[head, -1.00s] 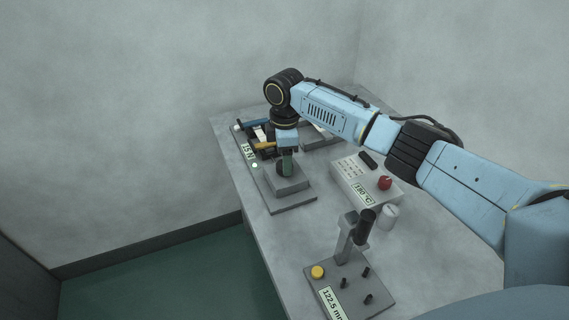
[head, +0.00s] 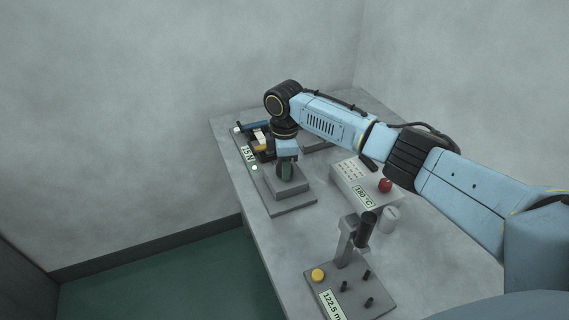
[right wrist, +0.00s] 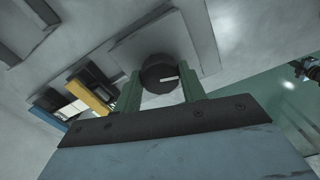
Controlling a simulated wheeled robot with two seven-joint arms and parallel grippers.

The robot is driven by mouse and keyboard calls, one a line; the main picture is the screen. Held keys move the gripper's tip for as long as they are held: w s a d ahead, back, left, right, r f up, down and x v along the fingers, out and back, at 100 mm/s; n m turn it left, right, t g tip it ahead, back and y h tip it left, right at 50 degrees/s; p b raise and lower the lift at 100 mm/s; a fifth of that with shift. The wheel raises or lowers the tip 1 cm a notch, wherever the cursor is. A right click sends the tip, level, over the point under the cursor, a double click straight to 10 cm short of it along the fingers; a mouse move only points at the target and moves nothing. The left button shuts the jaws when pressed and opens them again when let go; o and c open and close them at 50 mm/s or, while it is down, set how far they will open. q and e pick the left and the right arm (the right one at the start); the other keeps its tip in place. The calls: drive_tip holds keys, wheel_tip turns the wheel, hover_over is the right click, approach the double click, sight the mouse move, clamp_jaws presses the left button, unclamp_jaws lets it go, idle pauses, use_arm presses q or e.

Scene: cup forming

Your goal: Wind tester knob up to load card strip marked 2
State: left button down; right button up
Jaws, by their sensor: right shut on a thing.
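The tester (head: 290,207) is a grey plate with a raised block near the far left of the bench. Its display (head: 246,154) reads about 15 N, with a small lit green spot beside it. In the right wrist view the black round knob (right wrist: 164,74) has a white pointer line. My right gripper (head: 287,172) is shut on the knob from above. In the right wrist view its green fingers (right wrist: 160,92) stand on either side of the knob. A white card and yellow bar (head: 262,142) show behind the gripper; the load card strip marked 2 cannot be made out.
A lever press (head: 345,278) with a yellow button and a display reading about 122.5 mm is in front. A white cup (head: 390,216) stands nearby.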

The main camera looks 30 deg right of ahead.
drive_tip(key=shift+r+p, duration=0.1)
drive_tip(key=shift+p, duration=0.3)
drive_tip(key=m+p, duration=0.3)
drive_tip(key=p, duration=0.1)
drive_tip(key=shift+a+r, duration=0.1)
drive_tip(key=shift+r, duration=0.05)
drive_tip(key=m+p, duration=0.3)
drive_tip(key=p, duration=0.1)
drive_tip(key=shift+m, duration=0.3)
drive_tip(key=shift+m+p, duration=1.05)
drive_tip(key=shift+m, duration=0.15)
use_arm(q)
wheel_tip(320, 180, up, 12)
drive_tip(key=d+p, duration=0.1)
drive_tip(key=shift+w+d+r, duration=0.15)
drive_tip(key=shift+d+r, duration=0.05)
drive_tip(key=shift+d, duration=0.2)
use_arm(e)
drive_tip(key=shift+f+m, duration=0.2)
drive_tip(key=shift+m, duration=1.2)
drive_tip(key=o, duration=1)
